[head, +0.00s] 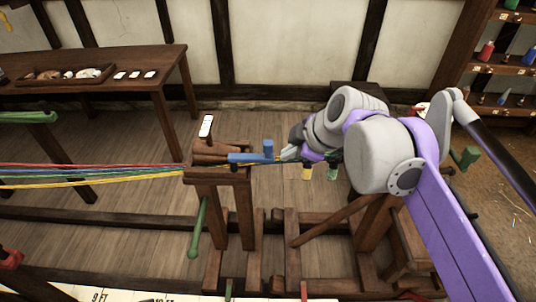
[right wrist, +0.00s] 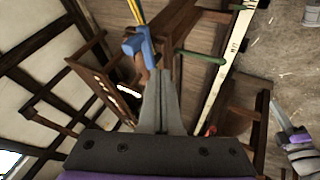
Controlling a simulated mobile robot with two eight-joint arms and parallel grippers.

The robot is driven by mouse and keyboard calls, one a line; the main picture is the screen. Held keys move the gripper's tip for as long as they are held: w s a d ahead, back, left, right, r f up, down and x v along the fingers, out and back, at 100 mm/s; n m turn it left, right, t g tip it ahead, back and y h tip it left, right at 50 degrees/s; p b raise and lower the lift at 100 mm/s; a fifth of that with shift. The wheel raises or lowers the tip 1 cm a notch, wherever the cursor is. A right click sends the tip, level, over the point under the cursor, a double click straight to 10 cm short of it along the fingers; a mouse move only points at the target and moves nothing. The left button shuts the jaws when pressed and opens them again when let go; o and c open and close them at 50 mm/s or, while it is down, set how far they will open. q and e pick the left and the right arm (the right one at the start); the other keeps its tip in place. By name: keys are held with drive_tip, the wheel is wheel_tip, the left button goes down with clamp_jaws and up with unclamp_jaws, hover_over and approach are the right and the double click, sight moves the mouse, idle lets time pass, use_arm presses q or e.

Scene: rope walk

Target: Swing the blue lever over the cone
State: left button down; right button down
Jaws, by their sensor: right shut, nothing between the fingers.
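The blue lever (head: 248,158) lies across the top of the wooden stand, its bar roughly level, with a short upright peg at its right end. It also shows in the right wrist view (right wrist: 133,44), ahead of the fingers. The brown wooden cone (head: 209,153) lies on the stand just left of the lever. My right gripper (head: 286,153) is shut and empty, just right of the lever's peg; I cannot tell if they touch. Its closed fingers show in the wrist view (right wrist: 161,80). My left gripper (right wrist: 284,118) appears at that view's right edge, its opening unclear.
Several coloured ropes (head: 90,173) run from the left to the stand (head: 218,177). A green handle (head: 197,227) hangs below it. A table with a tray (head: 62,76) stands back left. Wooden framing (head: 345,222) surrounds the stand's base. Shelves (head: 508,70) stand far right.

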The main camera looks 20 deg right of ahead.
drive_tip(key=shift+w+f, duration=0.1)
approach(272, 151)
drive_tip(key=shift+w+a+f, duration=0.5)
drive_tip(key=shift+f, duration=0.4)
drive_tip(key=shift+w+a+f, duration=0.5)
drive_tip(key=shift+a+f, duration=0.05)
drive_tip(key=shift+f, duration=0.4)
drive_tip(key=shift+w+a+f, duration=0.45)
drive_tip(key=shift+a+f, duration=0.05)
drive_tip(key=shift+f, duration=0.4)
